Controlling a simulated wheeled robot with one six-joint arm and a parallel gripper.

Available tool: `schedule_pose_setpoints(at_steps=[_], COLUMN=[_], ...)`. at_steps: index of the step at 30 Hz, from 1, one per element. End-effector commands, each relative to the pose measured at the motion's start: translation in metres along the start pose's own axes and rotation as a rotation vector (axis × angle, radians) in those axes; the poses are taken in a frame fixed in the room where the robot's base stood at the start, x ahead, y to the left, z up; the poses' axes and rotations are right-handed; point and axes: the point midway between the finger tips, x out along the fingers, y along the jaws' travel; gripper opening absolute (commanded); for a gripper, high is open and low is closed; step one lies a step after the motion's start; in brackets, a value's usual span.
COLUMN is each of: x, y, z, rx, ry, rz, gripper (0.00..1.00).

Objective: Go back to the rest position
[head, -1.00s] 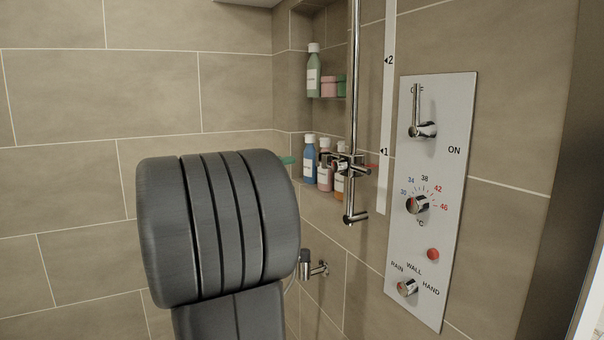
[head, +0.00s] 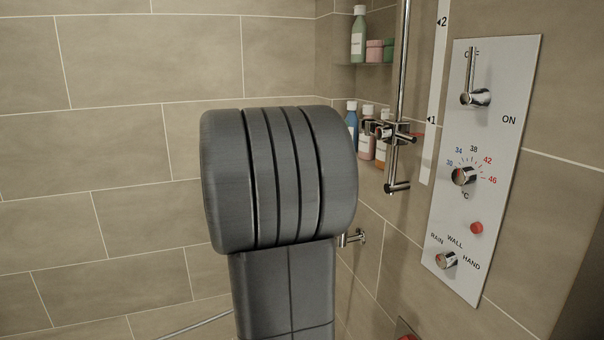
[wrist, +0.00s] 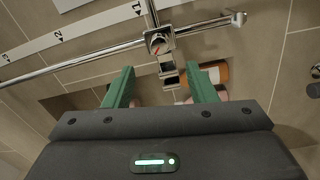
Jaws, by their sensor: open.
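My gripper (wrist: 160,70) shows in the wrist view as two green fingers standing apart, with nothing held between them. The chrome slider bracket on the shower rail (wrist: 160,42) appears between and beyond the fingertips; I cannot tell how far off it is. In the head view my dark grey arm link fills the middle and hides the gripper. The shower rail (head: 403,60) with its slider bracket (head: 385,131) stands just right of my arm in that view.
A control panel (head: 482,165) with a lever, dials and a red button is on the right wall. Bottles (head: 358,35) stand on niche shelves behind the rail. A chrome wall fitting (head: 352,238) is partly hidden by my arm. The tiled wall at left is bare.

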Motion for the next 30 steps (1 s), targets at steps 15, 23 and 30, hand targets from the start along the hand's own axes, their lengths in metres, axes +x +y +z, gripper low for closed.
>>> schedule_pose_setpoints(at_steps=[15,23,30], x=[0.082,0.097,0.097], y=[0.001,0.000,0.000], z=[0.001,0.000,0.000], rx=[0.000,0.000,0.002], ry=[-0.004,-0.001,0.000], rz=[0.001,0.000,0.000], gripper=[0.51,0.51,0.51])
